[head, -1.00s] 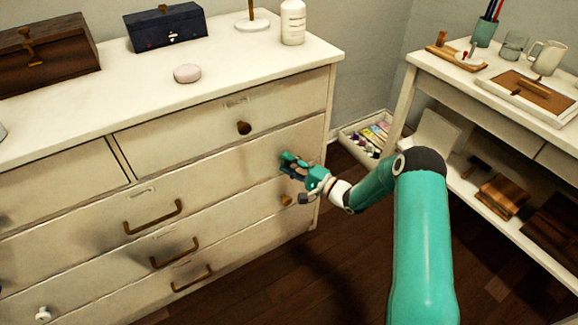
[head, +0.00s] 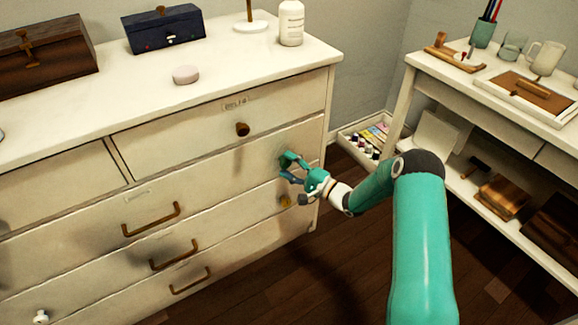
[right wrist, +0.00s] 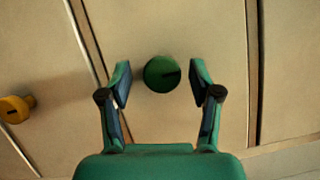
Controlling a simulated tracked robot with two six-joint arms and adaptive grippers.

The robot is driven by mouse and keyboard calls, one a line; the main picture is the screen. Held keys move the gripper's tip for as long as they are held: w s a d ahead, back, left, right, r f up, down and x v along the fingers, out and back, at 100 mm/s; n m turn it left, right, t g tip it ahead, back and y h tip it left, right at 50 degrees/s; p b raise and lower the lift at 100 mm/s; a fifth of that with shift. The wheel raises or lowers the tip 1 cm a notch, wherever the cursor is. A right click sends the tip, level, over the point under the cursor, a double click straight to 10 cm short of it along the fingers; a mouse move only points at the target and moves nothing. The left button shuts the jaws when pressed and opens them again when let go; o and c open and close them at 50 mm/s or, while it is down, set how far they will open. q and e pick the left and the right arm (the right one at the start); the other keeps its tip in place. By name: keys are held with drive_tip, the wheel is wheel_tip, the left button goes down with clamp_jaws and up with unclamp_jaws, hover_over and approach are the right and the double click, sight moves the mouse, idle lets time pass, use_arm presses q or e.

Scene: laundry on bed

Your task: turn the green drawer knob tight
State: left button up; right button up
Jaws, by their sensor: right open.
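The green drawer knob (right wrist: 162,74) is round and dark green, with a short dark mark on its face. In the right wrist view it sits between the two fingertips of my right gripper (right wrist: 160,82), with a gap on each side. The gripper is open and points at the drawer front. In the head view my right gripper (head: 285,166) is at the right end of the white dresser (head: 215,150); the green knob cannot be made out there. My left gripper is not in view.
A yellow knob (right wrist: 14,109) sits on the neighbouring drawer front; it also shows below my gripper in the head view (head: 286,201). A brown knob (head: 242,129) is on the drawer above. A low tray of small items (head: 366,138) lies beyond the dresser's right end.

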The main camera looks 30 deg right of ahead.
drive_tip(key=v, duration=1.2)
drive_tip(key=shift+w, duration=0.1)
